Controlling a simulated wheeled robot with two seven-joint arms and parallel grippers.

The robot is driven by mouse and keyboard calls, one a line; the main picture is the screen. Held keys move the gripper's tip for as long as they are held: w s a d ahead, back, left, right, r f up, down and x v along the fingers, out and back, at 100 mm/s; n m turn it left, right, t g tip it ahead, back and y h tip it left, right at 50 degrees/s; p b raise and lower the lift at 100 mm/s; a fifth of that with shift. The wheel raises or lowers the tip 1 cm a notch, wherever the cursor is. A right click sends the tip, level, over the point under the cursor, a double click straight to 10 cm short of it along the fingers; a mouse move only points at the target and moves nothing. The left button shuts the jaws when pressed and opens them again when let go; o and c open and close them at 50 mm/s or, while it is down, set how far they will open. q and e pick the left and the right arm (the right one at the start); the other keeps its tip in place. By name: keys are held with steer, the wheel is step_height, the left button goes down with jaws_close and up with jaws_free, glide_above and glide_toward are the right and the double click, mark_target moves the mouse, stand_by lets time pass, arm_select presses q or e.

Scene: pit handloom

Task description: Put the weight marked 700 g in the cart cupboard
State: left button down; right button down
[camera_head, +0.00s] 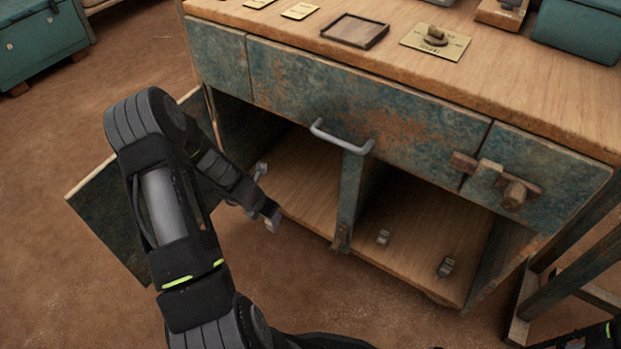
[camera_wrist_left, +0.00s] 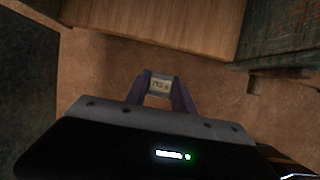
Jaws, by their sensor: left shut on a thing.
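My left gripper (camera_head: 270,215) is in front of the cupboard's left compartment, low beside its front edge. In the left wrist view its fingers (camera_wrist_left: 160,93) are shut on a small pale block, the weight (camera_wrist_left: 160,84), whose dark marking is too small to read surely. The weight is above the brown ground, short of the wooden compartment floor (camera_wrist_left: 150,25). The cart cupboard (camera_head: 420,215) is open, with two compartments split by an upright divider. Two small grey weights (camera_head: 383,237) (camera_head: 446,266) stand on the right compartment floor. My right gripper is not in view.
The open door panel (camera_head: 105,215) stands out at the left, beside my arm. A grey bar handle (camera_head: 342,138) juts out near the divider. The wooden cart top (camera_head: 560,95) carries a tray (camera_head: 355,30) and brass plates. Much of the left compartment floor looks clear.

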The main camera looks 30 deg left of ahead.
arm_select(q)
steer(key=shift+w, duration=0.6)
steer(key=w+b, duration=0.2)
steer(key=w, duration=1.5)
steer(key=shift+a, duration=0.2)
step_height(320, 180, down, 3)
steer(key=shift+f+b, duration=0.2)
steer(key=shift+b, duration=0.95)
